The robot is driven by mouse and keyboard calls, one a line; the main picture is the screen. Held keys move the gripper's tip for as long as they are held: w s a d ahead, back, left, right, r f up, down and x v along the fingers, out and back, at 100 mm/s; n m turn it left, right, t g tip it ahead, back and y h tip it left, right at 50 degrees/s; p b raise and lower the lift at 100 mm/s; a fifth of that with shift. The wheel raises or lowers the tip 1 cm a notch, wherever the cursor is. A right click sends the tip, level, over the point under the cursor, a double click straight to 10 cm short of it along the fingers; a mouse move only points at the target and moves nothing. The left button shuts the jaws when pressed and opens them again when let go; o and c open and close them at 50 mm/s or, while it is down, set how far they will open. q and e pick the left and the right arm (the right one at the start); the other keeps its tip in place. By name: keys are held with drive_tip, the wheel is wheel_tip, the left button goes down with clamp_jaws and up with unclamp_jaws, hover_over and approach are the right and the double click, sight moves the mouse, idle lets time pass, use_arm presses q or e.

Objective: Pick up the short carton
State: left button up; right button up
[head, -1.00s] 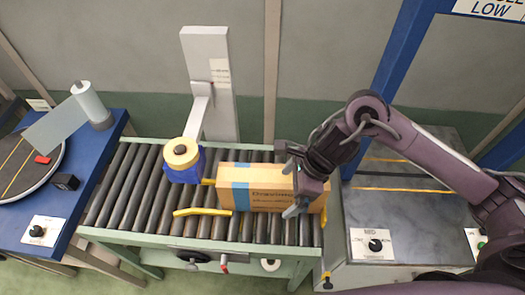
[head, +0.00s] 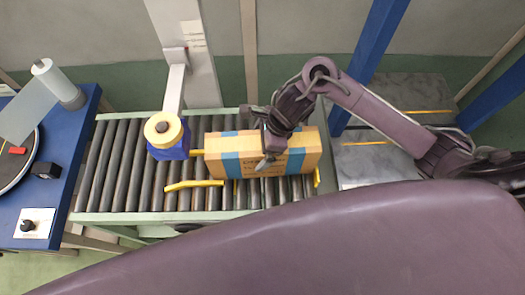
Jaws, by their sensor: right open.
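The short carton (head: 228,166) is a brown cardboard box with blue tape bands, lying on the roller conveyor (head: 121,150) in the head view. My right gripper (head: 266,140) is over the carton, with its fingers spread across the carton's top and near side. It is open; I cannot tell whether the fingers touch the cardboard. The gripper hides part of the carton's middle. My left gripper is not in view.
A blue and yellow tape head (head: 165,135) on a post stands close to the carton's left end. Yellow guide rails (head: 194,184) flank the carton. A blue table (head: 80,121) with a film roll stands left. A large purple link of mine covers the bottom.

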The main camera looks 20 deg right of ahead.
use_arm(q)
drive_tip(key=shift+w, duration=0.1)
use_arm(e)
drive_tip(key=shift+f, duration=0.15)
drive_tip(key=shift+a, duration=0.1)
drive_tip(key=c, duration=1.9)
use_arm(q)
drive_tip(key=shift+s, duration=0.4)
use_arm(e)
drive_tip(key=shift+c, duration=0.5)
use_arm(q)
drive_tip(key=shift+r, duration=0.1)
use_arm(e)
drive_tip(key=shift+w+r, duration=0.1)
drive_tip(key=shift+r, duration=0.1)
